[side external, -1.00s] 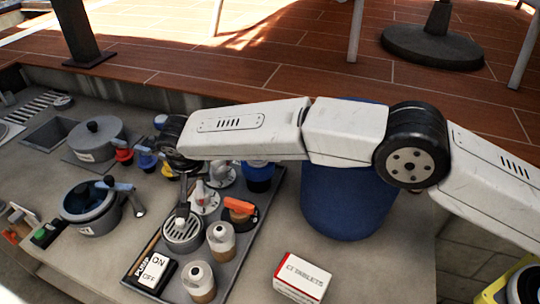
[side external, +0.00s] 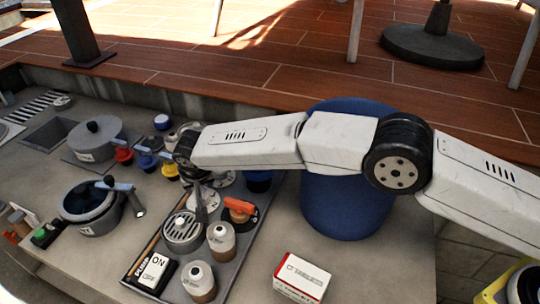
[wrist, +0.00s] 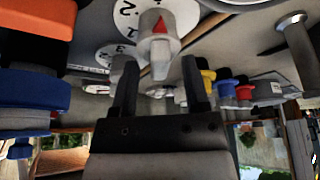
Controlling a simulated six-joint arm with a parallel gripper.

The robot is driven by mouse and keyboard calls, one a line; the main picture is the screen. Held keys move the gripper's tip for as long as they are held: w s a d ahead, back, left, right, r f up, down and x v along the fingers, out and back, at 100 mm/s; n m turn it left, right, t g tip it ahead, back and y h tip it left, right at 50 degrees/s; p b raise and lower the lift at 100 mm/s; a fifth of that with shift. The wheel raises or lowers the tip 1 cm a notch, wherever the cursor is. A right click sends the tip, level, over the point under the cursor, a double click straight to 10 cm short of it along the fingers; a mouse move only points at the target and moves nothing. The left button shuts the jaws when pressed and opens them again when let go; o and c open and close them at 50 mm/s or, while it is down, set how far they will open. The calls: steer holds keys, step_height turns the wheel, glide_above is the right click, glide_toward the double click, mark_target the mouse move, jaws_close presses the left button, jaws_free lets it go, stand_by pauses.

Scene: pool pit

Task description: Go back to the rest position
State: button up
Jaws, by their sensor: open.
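My gripper (wrist: 158,92) is open in the wrist view, its two dark fingers apart. A white dial knob with a red mark (wrist: 158,35) shows beyond and between the fingers; I cannot tell how far off it is. In the side view my gripper (side external: 200,208) hangs over the grey tray, near the round grate (side external: 182,230), and its fingertips are hard to make out. No object shows held in it.
The grey tray (side external: 228,272) holds bottles, an orange-handled valve (side external: 240,209) and an ON/OFF box (side external: 153,272). A blue barrel (side external: 345,205) stands behind my arm. A tablets box (side external: 301,278) lies at front. Lidded pots (side external: 97,140) stand left.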

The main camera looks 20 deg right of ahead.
steer(key=shift+r+n, duration=0.2)
steer(key=shift+n, duration=0.1)
steer(key=v, duration=0.7)
steer(key=shift+s, duration=0.2)
steer(key=shift+r, duration=0.1)
steer(key=shift+x, duration=3.7)
steer(key=shift+w, duration=0.15)
steer(key=shift+m, duration=0.5)
